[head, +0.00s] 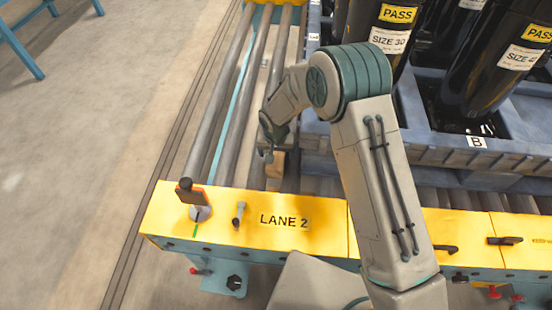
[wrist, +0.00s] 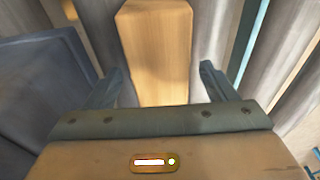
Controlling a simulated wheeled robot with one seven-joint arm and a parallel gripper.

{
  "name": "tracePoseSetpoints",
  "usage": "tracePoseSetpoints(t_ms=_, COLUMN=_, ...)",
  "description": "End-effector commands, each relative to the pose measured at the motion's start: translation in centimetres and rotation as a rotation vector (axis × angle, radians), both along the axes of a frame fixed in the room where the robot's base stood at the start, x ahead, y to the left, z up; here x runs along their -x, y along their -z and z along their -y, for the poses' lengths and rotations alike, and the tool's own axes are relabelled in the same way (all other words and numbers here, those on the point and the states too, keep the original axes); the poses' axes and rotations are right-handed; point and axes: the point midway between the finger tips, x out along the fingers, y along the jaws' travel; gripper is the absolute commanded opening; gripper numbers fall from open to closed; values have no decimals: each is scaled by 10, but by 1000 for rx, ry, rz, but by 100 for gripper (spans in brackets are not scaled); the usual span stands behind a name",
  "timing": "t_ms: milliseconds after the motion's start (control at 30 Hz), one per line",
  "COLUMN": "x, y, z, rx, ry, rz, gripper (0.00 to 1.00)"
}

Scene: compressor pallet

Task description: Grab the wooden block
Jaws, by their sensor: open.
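The wooden block (wrist: 157,50) is a pale, long rectangular piece lying between my gripper's two fingers in the wrist view. My gripper (wrist: 162,82) is open, with a gap on each side of the block. In the head view the block (head: 275,170) shows only in part, below my gripper (head: 266,153), on the rollers behind the yellow lane 2 plate. My arm hides part of the area around it.
The blue-grey pallet (head: 320,150) stands close to the right of the block and holds black cylinders (head: 380,35). Grey rollers (head: 213,90) run along the left. The yellow plate (head: 330,225) in front carries an upright orange-and-black handle (head: 190,193) and a small lever (head: 239,214).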

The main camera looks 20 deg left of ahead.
Motion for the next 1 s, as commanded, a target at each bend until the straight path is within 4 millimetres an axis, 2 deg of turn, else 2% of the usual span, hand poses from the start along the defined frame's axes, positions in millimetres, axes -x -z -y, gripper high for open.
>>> tracePoseSetpoints(t_ms=67, x=-1, y=8, z=0, rx=0, ry=0, rz=0, gripper=78)
tracePoseSetpoints(t_ms=267, x=-2, y=8, z=-1, rx=-1, ry=0, rz=1, gripper=78)
tracePoseSetpoints(t_ms=467, x=-2, y=8, z=-1, rx=-1, ry=0, rz=1, gripper=25)
tracePoseSetpoints(t_ms=767, x=-2, y=6, z=-1, rx=-2, ry=0, rz=2, gripper=25)
tracePoseSetpoints(t_ms=1000, x=-2, y=-13, z=-2, rx=-3, ry=-1, rz=4, gripper=25)
